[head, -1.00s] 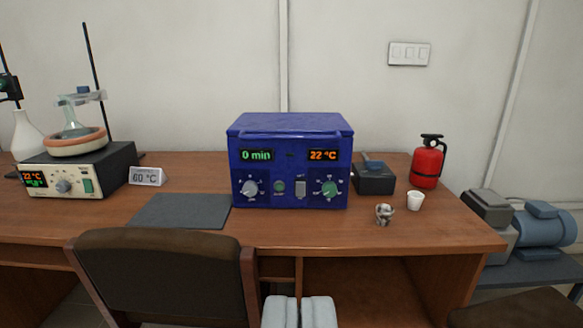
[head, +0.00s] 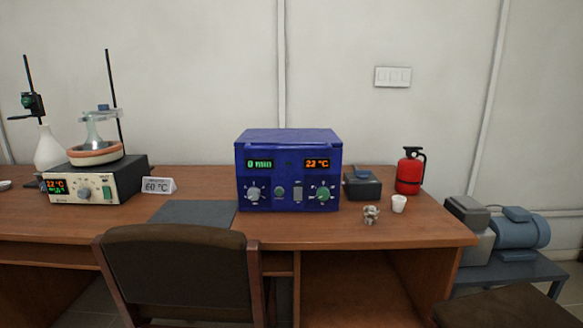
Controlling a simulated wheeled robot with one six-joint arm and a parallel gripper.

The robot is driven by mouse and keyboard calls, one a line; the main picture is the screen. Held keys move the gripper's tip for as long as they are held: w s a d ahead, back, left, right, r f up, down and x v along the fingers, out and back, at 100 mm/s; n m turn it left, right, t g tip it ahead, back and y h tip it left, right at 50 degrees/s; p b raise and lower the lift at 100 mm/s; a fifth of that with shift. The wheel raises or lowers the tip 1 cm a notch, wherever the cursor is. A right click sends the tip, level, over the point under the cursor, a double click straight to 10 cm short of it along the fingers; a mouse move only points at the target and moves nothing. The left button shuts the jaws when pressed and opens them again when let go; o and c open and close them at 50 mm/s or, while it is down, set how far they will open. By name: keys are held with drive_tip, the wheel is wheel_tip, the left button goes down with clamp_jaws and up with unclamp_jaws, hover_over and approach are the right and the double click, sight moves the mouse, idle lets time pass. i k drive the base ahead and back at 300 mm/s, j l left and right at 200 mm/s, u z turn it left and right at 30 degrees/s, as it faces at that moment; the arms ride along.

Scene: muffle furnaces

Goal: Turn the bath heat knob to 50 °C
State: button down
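The heating bath (head: 125,183) stands at the left of the desk, a cream-fronted dark box with an orange-rimmed bowl (head: 95,154) and a glass flask (head: 94,130) on top. Its front has a display (head: 55,186) with an orange upper line that seems to read 22 °C and a green lower line too small to read. The bath heat knob (head: 85,192) is a small round grey knob right of the display, with a green switch (head: 107,193) beside it. The knob's setting is too small to read. My gripper is not in view.
A blue furnace (head: 290,171) with its own knobs stands mid-desk, showing 0 min and 22 °C. A card (head: 159,185) reads 60 °C. A grey mat (head: 193,213) lies between. A brown chair (head: 185,275) stands before the desk. A red extinguisher (head: 409,172) is at right.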

sight(322, 193)
drive_tip(key=i+j+z, duration=0.4)
drive_tip(key=i+j, duration=0.15)
drive_tip(key=i+j+z, duration=0.2)
drive_tip(key=j, duration=0.3)
